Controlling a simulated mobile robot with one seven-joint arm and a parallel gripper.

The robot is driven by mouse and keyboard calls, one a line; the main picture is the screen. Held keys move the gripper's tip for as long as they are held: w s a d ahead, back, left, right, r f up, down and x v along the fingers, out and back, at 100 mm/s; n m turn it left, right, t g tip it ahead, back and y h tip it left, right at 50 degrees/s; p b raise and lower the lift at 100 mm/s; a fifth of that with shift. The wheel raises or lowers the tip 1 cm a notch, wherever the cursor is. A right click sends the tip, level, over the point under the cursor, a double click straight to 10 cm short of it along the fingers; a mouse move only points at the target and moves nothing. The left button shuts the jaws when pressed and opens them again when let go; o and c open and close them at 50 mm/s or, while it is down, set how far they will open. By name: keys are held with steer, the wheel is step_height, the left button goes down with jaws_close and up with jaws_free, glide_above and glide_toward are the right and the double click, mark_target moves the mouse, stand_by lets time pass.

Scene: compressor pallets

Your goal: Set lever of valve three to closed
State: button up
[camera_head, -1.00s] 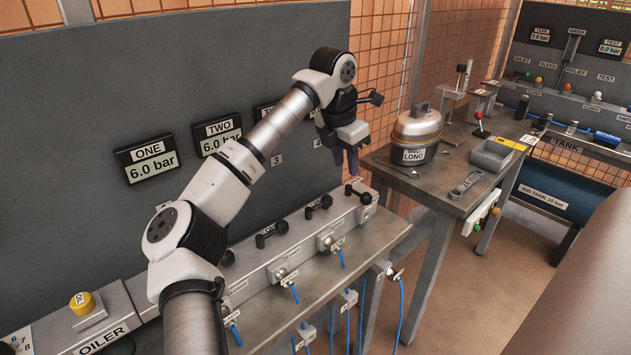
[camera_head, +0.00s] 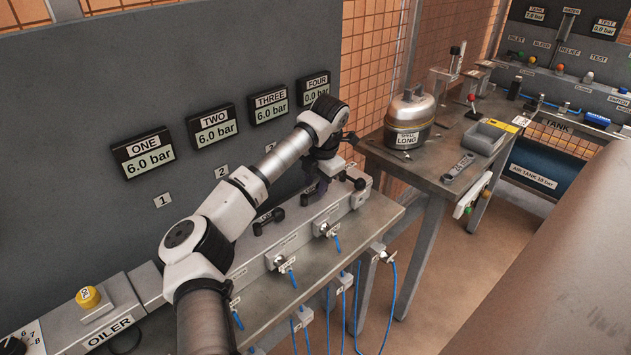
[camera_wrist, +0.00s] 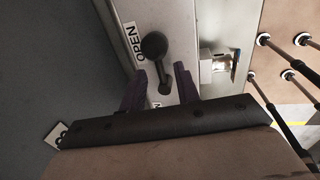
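My gripper (camera_head: 318,190) is lowered over the valve bank, at the lever between the second lever (camera_head: 268,220) and the far-right lever (camera_head: 352,180). In the wrist view its two purple fingers (camera_wrist: 161,82) are apart. A black lever (camera_wrist: 154,46) with a round knob lies between and just beyond the fingertips, with gaps visible on both sides. The knob is beside the OPEN label (camera_wrist: 132,41); another label is mostly hidden by my gripper. In the head view my gripper largely hides this lever. The THREE gauge (camera_head: 270,107) reads 6.0 bar.
Gauges ONE (camera_head: 144,153) and TWO (camera_head: 213,128) read 6.0 bar; FOUR (camera_head: 314,88) reads 0.0 bar. The grey panel (camera_head: 90,90) stands close behind the bank. Blue hoses (camera_head: 391,300) hang in front.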

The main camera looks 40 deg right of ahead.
steer(key=shift+w+f, duration=0.1)
steer(key=shift+f, duration=0.4)
jaws_close()
